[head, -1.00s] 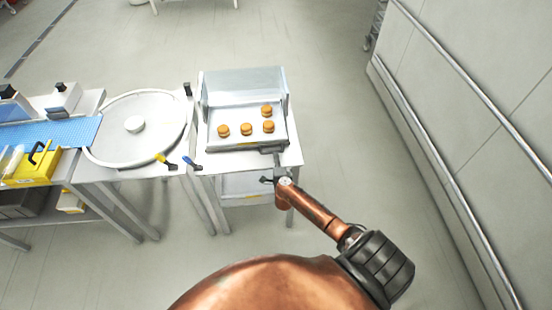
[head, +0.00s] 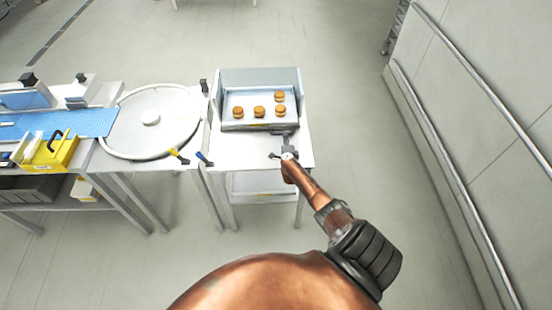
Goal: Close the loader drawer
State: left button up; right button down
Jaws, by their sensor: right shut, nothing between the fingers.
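The loader drawer (head: 232,125) is a shallow white tray with several round orange-brown filled pieces (head: 259,111) on it. It sits partly inside the grey loader housing (head: 258,78) on the white table, with its front part sticking out toward me. My right gripper (head: 287,140) is shut and empty, at the right part of the drawer's front edge. Its fingertips point at the drawer front; whether they touch it I cannot tell. My left gripper does not show.
A round white turntable (head: 178,127) with a rim stands to the left of the loader. A blue conveyor belt (head: 85,122) and a yellow caddy (head: 52,152) lie farther left. A wall with rails (head: 480,150) runs along the right. Bare tabletop (head: 235,155) lies before the drawer.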

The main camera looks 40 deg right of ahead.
jog(key=shift+d+r, duration=0.15)
jog(key=shift+d, duration=0.05)
jog(key=shift+d, duration=0.1)
jog(key=shift+s+a+p, duration=0.2)
jog(key=shift+p, duration=0.2)
jog(key=p+v, duration=0.3)
jog(key=v, duration=0.1)
jog(key=shift+w+a+r, duration=0.1)
jog(key=shift+a, duration=0.15)
jog(key=p+v, duration=0.3)
jog(key=v, duration=0.5)
jog(key=shift+s+a, duration=0.45)
jog(key=shift+s, duration=0.05)
